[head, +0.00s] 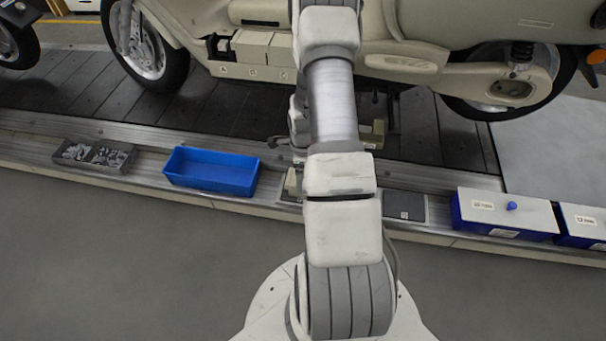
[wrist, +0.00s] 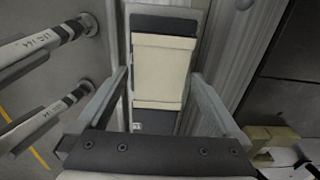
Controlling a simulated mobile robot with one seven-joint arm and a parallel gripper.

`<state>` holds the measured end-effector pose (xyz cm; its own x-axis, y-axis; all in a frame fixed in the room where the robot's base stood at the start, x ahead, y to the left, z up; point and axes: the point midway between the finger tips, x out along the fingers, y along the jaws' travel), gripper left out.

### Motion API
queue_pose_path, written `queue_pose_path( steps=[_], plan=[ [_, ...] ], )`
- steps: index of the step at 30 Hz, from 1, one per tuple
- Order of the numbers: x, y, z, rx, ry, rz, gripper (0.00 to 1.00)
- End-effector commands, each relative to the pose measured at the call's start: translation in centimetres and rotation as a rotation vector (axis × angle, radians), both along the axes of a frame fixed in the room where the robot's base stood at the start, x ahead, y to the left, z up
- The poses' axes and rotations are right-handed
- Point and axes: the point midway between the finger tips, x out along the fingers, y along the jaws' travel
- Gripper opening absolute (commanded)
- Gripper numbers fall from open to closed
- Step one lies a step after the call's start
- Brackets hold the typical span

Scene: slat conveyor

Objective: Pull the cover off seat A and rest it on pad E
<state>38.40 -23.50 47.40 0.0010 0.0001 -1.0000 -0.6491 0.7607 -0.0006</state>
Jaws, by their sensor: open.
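The cream cover (wrist: 160,72) lies on a dark pad (wrist: 165,25) in the wrist view. A small label shows at the pad's near end, but its letter is unreadable. My gripper (wrist: 160,82) is open, its fingers on either side of the cover with gaps showing. In the head view my arm hides most of this cover (head: 292,182) and the gripper. Seat A (head: 220,46) on the scooter's side looks dark and open. Cream blocks fill the two places to its right. Another dark pad (head: 404,204), right of my arm, is bare.
On the conveyor's front ledge stand a grey parts tray (head: 94,156), an empty blue bin (head: 212,171) and white-lidded blue boxes (head: 506,214) at the right. The cream scooter (head: 420,60) stands behind on dark slats. The floor in front is clear at left.

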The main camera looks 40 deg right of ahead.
Motion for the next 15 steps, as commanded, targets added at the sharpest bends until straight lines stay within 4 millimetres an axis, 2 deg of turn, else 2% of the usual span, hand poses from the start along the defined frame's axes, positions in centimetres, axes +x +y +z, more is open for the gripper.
queue_pose_path(
  steps=[5, 15],
  plan=[
    [0.1, -0.1, 3.2, -0.002, -0.003, 0.001, 1.0],
    [0.1, 0.0, 11.6, -0.003, -0.004, 0.0, 1.0]
  ],
)
